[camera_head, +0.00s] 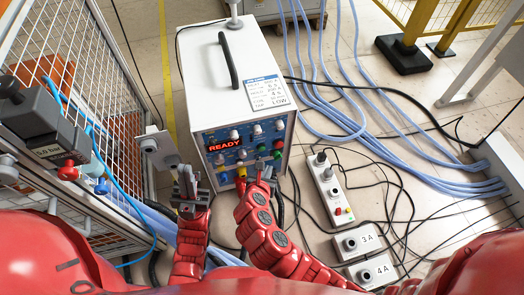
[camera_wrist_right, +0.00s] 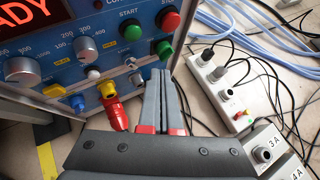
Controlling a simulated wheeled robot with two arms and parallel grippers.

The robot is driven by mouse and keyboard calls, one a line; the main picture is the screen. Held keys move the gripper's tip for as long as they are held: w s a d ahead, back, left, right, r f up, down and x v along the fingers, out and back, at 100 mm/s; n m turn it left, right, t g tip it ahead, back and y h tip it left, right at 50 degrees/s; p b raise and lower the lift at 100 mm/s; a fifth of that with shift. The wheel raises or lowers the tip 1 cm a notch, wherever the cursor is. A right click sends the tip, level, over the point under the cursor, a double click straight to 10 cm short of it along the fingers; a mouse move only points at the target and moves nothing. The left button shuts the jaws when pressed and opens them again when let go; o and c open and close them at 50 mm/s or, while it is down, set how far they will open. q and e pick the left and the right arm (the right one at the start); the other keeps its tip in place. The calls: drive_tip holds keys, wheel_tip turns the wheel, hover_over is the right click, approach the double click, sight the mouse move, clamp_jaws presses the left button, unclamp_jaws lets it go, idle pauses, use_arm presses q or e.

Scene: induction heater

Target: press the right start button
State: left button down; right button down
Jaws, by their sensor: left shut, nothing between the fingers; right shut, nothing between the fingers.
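The heater box (camera_head: 228,68) has a blue front panel with a lit READY display (camera_head: 225,145). In the right wrist view, a green button (camera_wrist_right: 129,29) sits under the START label, and a second green button (camera_wrist_right: 163,48) sits to its right, below a red button (camera_wrist_right: 167,18). My right gripper (camera_wrist_right: 160,73) is shut and empty, its fingertips just below the second green button in that picture; I cannot tell whether they touch the panel. In the head view my right gripper (camera_head: 264,168) is in front of the panel's lower right. My left gripper (camera_head: 186,172) is shut and empty, left of the box.
A red plug (camera_wrist_right: 114,108) sticks out of the panel left of my right fingers. A white socket strip (camera_head: 330,188) and boxes marked 3A (camera_head: 360,241) and 4A (camera_head: 371,271) lie on the floor at right, among black cables. A mesh fence (camera_head: 85,60) stands at left.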

sight(262, 149)
drive_tip(key=shift+w+a+p, duration=0.2)
drive_tip(key=shift+w+p, duration=0.05)
drive_tip(key=shift+w, duration=0.5)
drive_tip(key=shift+w+a+p, duration=0.2)
drive_tip(key=shift+w+a, duration=0.05)
drive_tip(key=shift+w, duration=0.45)
drive_tip(key=shift+w+a+p, duration=0.2)
drive_tip(key=shift+w+p, duration=0.05)
drive_tip(key=shift+w, duration=0.5)
drive_tip(key=shift+w+a+p, duration=0.15)
drive_tip(key=shift+w+p, duration=0.2)
drive_tip(key=shift+p, duration=0.35)
